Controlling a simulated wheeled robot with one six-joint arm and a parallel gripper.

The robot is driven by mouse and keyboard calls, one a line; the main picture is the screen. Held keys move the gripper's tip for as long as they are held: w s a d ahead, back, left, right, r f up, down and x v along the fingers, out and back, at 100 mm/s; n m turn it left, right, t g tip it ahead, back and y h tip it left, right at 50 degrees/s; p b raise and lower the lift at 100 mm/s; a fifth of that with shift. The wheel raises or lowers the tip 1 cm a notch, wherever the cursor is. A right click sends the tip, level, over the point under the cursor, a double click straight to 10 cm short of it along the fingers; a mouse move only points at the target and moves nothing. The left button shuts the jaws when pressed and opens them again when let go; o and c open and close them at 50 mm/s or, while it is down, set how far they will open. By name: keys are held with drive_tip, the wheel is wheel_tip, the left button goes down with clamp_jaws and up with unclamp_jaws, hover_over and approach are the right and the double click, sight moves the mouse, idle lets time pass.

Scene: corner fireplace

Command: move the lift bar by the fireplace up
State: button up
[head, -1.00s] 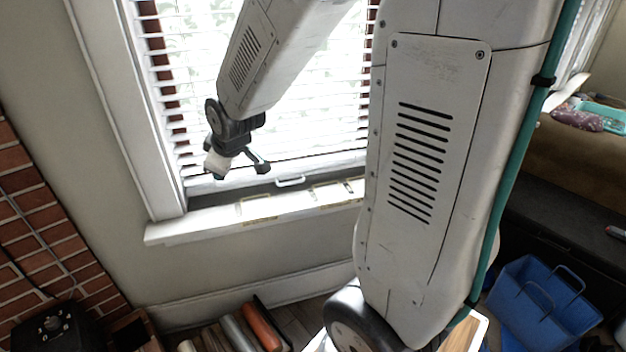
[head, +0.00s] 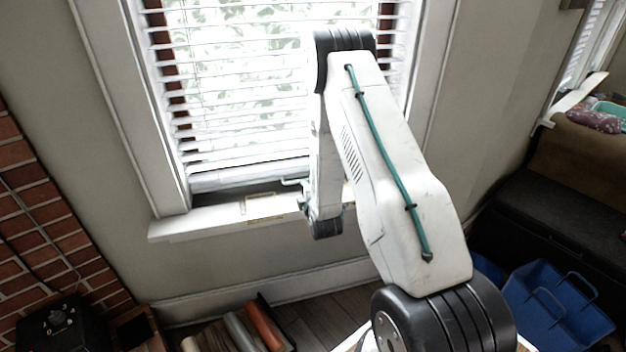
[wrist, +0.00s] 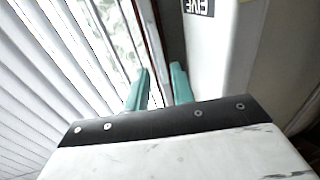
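The lift bar (head: 290,182) is a small pale handle low on the window sash, just above the sill. Only its left end shows in the head view, beside my arm; I cannot make it out in the wrist view. My gripper (wrist: 160,82) shows two teal fingertips in the wrist view, apart, with nothing seen held between them. In the head view the gripper is mostly hidden behind my arm, near the bar. I cannot tell whether it touches the bar.
White blinds (head: 240,95) hang over the window above the white sill (head: 215,224). A brick fireplace wall (head: 30,215) is at the left. Rolled items in a box (head: 240,330) sit below. A blue bin (head: 555,305) stands at lower right.

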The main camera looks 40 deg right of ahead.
drive_tip(key=x, duration=0.3)
drive_tip(key=d+x, duration=0.1)
drive_tip(key=x, duration=0.3)
drive_tip(key=shift+s+a, duration=0.1)
drive_tip(key=shift+s, duration=0.1)
drive_tip(key=shift+w+f, duration=0.1)
drive_tip(key=shift+w, duration=0.35)
drive_tip(key=shift+c, duration=0.4)
